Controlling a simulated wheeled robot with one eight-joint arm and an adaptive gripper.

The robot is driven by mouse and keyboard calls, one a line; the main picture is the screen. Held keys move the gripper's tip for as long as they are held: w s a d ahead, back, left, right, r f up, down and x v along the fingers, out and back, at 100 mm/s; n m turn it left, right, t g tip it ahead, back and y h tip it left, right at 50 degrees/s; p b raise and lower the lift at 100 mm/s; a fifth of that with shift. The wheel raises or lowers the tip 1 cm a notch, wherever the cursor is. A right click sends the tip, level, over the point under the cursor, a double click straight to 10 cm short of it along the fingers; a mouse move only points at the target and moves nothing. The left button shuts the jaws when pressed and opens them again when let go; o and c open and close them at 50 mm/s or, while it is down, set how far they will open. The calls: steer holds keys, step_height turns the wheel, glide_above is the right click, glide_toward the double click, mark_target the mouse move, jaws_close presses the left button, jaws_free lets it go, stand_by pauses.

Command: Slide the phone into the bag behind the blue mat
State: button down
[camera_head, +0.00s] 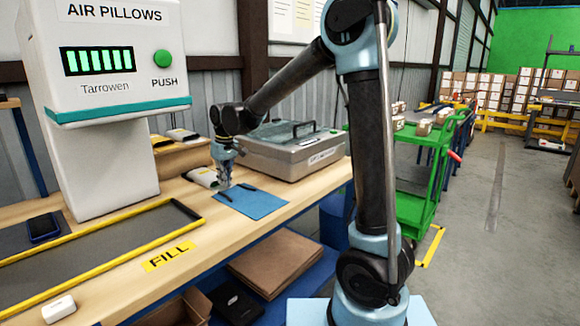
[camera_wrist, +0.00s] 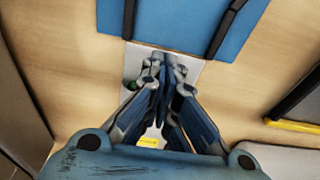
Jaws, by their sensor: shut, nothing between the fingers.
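The phone (camera_head: 43,228) is a dark slab with a bluish edge, lying at the far left of the head view, well away from my gripper. The blue mat (camera_head: 262,205) lies on the bench, with two slim dark bars on it; the wrist view shows it at the top (camera_wrist: 175,22). A whitish bag (camera_head: 202,178) lies behind the mat, and part of it shows under my fingers in the wrist view (camera_wrist: 192,70). My gripper (camera_head: 224,184) is shut and empty, pointing down by the bag and the mat's back edge. Whether it touches the bag I cannot tell.
The white air-pillow machine (camera_head: 105,110) stands behind that tray. A grey lidded box (camera_head: 292,150) sits right of the bag. A small white block (camera_head: 58,309) lies front left. The bench by the FILL label is clear.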

steer(key=shift+s+d, duration=0.1)
steer(key=shift+d, duration=0.05)
steer(key=shift+s+d, duration=0.35)
step_height(320, 180, up, 8)
stand_by(0.9)
